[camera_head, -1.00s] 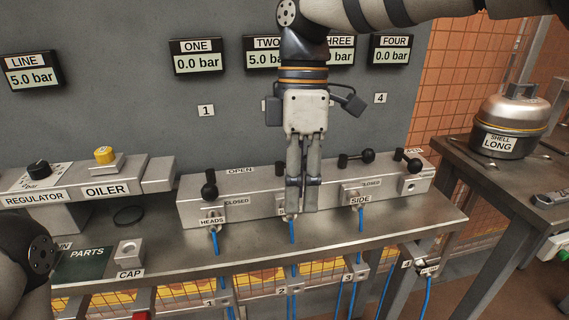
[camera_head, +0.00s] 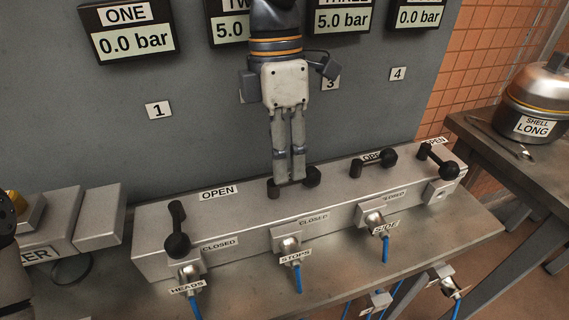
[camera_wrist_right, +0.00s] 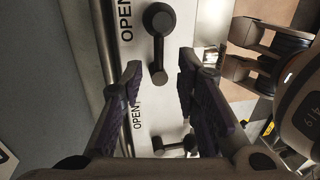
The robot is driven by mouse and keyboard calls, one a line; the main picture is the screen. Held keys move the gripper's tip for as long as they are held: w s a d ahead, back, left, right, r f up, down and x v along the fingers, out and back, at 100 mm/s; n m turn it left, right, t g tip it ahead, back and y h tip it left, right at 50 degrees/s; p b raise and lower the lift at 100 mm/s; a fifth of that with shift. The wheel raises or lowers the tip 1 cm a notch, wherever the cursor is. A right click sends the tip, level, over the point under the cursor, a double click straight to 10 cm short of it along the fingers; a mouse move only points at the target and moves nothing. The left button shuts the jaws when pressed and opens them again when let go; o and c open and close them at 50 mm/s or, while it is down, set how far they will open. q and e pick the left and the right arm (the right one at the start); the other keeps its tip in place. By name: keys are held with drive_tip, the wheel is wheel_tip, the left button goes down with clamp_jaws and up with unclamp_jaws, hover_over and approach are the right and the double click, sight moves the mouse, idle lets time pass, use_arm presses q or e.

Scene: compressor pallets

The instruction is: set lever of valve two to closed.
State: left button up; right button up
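The lever of valve two (camera_head: 312,176) is a black bar with a round knob, on top of the grey valve block (camera_head: 345,200). It lies along the block, knob to the right; the fingers partly hide it in the head view. The display for two (camera_head: 229,31) shows 5.0. My right gripper (camera_head: 290,178) points down at this lever. In the right wrist view, its fingers (camera_wrist_right: 159,70) are apart, with the lever (camera_wrist_right: 158,45) showing between and past the tips; I cannot tell whether they touch it.
Lever one (camera_head: 177,232) points to the front, beside a CLOSED label. Lever three (camera_head: 374,160) lies along the block, and lever four (camera_head: 438,161) points front-right. Blue hoses (camera_head: 297,277) hang in front. A shell pot (camera_head: 545,105) stands on the right table.

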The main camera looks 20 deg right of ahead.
drive_tip(key=shift+s+f, duration=0.2)
drive_tip(key=shift+f, duration=0.9)
clamp_jaws()
